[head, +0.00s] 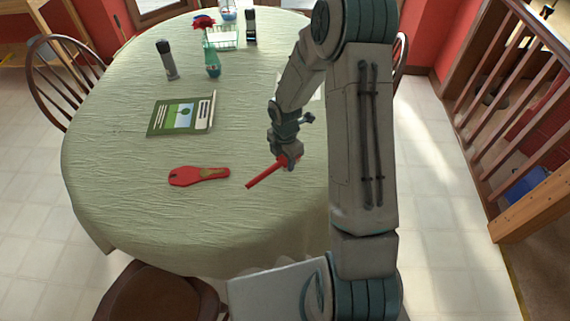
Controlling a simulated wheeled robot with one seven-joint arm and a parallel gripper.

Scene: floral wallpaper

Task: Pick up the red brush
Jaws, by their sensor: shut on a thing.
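The red brush (264,174) shows as a slim red bar slanting down to the left, by the right part of the cloth-covered table (120,177). My gripper (287,160) is shut on its upper right end. That end is partly hidden by the gripper. I cannot tell from this view whether the brush touches the cloth or is held a little above it.
A flat red object (198,176) with a notch lies left of the brush. A green book (181,115) lies behind it. A grey bottle (167,62), a teal vase (212,66) and a black bottle (250,27) stand farther back. The near table is clear.

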